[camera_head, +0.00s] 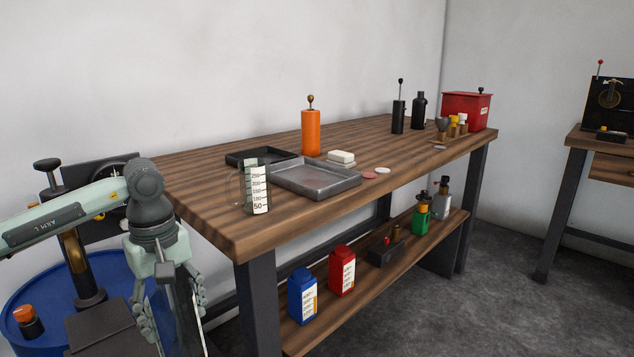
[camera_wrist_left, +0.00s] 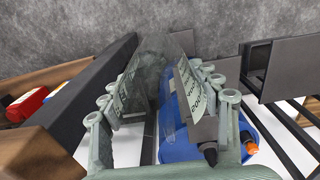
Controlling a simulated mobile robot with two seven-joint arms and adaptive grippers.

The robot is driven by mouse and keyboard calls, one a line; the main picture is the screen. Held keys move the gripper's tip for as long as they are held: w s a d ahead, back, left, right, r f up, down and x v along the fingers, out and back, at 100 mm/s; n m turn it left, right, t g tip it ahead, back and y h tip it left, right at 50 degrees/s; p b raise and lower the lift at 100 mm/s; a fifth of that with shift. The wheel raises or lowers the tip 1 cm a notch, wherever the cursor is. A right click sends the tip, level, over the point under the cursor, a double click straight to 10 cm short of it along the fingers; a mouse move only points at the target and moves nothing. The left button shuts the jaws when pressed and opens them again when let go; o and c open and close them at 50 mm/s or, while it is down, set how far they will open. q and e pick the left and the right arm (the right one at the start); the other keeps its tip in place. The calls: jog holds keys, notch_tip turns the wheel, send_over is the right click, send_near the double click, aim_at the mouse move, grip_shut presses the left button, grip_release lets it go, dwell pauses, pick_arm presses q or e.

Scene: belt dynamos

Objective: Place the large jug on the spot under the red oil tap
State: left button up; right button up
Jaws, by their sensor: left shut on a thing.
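My left gripper (camera_head: 172,318) points down beside the near left end of the workbench, in front of the blue drum (camera_head: 28,285). In the left wrist view its fingers (camera_wrist_left: 160,92) are shut on a clear jug (camera_wrist_left: 155,62) with a white scale label (camera_wrist_left: 190,88). The jug is see-through, and in the head view it is mostly hidden behind the gripper. A smaller clear measuring jug (camera_head: 257,190) stands upright on the bench near its front left corner. I cannot pick out a red oil tap for certain. My right gripper is not in view.
The bench (camera_head: 215,220) holds a grey metal tray (camera_head: 312,178), a black tray (camera_head: 262,154), an orange plunger bottle (camera_head: 311,130) and a red box (camera_head: 466,108). Blue (camera_head: 302,295) and red (camera_head: 341,270) containers stand on its lower shelf. A dark pump stand (camera_head: 75,245) rises by the drum.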

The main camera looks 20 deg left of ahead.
pick_arm(q)
jog(key=w+d+f+m, duration=0.2)
jog(key=d+m, duration=0.4)
jog(key=d, duration=0.3)
jog(key=w+d+f+m, duration=0.1)
jog(key=w+d+m, duration=0.2)
jog(key=d+m, duration=0.3)
jog(key=d, duration=0.3)
jog(key=shift+d+f+m, duration=0.3)
jog(key=shift+f, duration=0.05)
